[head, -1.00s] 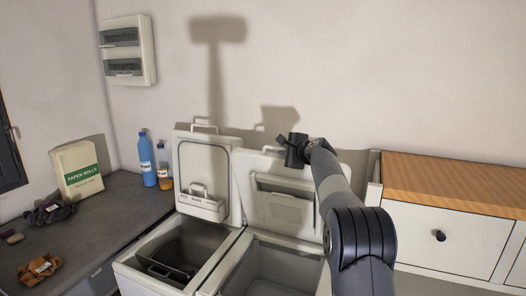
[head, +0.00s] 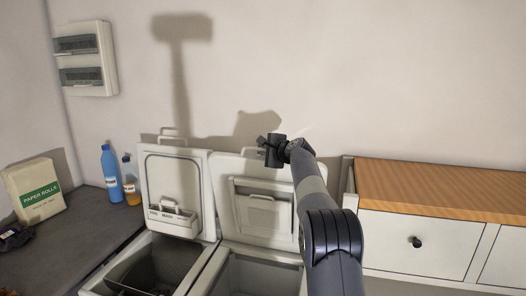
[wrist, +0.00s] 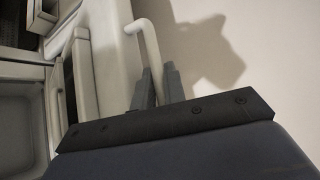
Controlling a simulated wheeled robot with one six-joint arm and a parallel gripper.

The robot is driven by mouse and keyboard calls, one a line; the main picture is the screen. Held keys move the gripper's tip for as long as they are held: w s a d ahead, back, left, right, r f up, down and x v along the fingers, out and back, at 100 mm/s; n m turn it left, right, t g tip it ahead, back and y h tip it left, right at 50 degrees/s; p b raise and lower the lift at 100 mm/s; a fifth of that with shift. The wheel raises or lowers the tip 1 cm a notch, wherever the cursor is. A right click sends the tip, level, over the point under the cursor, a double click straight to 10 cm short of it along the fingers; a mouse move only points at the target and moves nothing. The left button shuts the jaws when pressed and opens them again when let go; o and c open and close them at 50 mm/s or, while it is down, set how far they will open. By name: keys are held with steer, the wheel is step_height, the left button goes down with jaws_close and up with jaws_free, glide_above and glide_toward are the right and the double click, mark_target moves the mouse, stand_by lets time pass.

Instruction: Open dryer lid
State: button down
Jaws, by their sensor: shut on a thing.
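The right-hand toploader's pale lid (head: 226,186) stands raised, leaning back near the wall, with its open tub (head: 255,277) below. I take this one as the dryer, though no label on it is readable. Part of the handle is hidden behind the fingers.
The left toploader's lid (head: 174,165) also stands upright, with a dark drum (head: 165,265) below. A wood-topped cabinet (head: 440,183) stands at right.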

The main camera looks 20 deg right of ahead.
steer(key=shift+r, duration=0.1)
steer(key=c, duration=1.5)
jaws_free()
steer(key=shift+s, duration=0.1)
steer(key=shift+s+d+b, duration=0.15)
steer(key=shift+s+b, duration=0.35)
steer(key=shift+b, duration=0.1)
steer(key=b+v, duration=0.2)
steer(key=v, duration=0.2)
steer(key=b+v, duration=0.2)
steer(key=v, duration=0.3)
steer(key=shift+s+r, duration=0.3)
steer(key=shift+p+x, duration=2.35)
steer(key=shift+x, duration=2.7)
